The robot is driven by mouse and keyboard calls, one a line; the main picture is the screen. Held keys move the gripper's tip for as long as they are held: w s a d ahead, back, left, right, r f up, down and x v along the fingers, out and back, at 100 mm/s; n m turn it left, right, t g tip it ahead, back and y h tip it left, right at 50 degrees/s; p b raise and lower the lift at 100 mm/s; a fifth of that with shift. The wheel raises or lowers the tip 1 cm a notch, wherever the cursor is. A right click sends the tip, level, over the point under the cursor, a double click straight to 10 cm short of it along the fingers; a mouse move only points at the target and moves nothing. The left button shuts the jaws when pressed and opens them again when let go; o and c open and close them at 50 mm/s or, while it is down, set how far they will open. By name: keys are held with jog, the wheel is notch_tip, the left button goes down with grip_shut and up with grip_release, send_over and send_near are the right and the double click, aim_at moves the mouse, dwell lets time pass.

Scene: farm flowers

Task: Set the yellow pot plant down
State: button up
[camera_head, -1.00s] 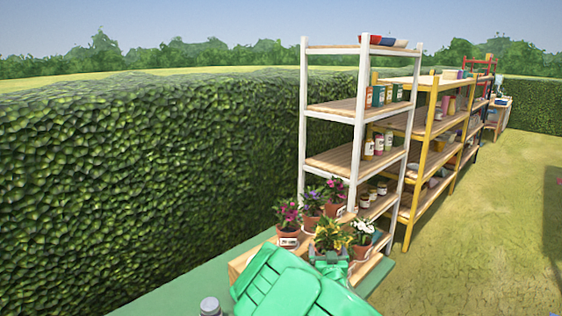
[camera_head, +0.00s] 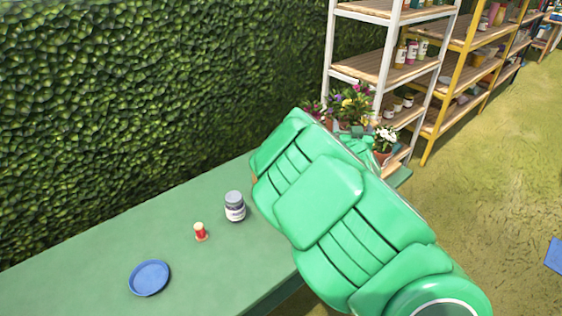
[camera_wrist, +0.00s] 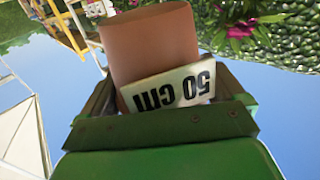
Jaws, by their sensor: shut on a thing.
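In the wrist view, a terracotta pot (camera_wrist: 152,45) with a white label reading "50 cm" is held between the green jaws of my gripper (camera_wrist: 162,92). In the head view my gripper (camera_head: 357,138) is partly hidden by my green arm. The yellow pot plant (camera_head: 352,106) shows there only as foliage above the gripper, overlapping other flowers. I cannot tell its exact height.
A green table (camera_head: 120,240) holds a blue saucer (camera_head: 149,278), a small red-and-cream item (camera_head: 200,232) and a grey-lidded jar (camera_head: 235,206). A white-flowered pot plant (camera_head: 384,140) stands close right of my gripper. Shelves (camera_head: 390,66) stand behind; a hedge (camera_head: 130,100) runs along the left.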

notch_tip(320, 180, up, 9)
jog(key=shift+r, duration=0.1)
jog(key=s+a+f+n+g+y, duration=0.1)
jog(key=s+a+n+g+y, duration=0.15)
jog(key=a+n+y, duration=0.55)
jog(key=s+a+n+g+y, duration=0.4)
jog(key=s+a+g+y, duration=0.35)
jog(key=s+a, duration=0.3)
jog(key=shift+n+y, duration=0.25)
jog(key=shift+n, duration=0.05)
jog(key=shift+w+a+f, duration=0.1)
jog(key=shift+w+f, duration=0.05)
jog(key=shift+f, duration=0.95)
jog(key=shift+w+f, duration=0.1)
jog(key=shift+f, duration=0.95)
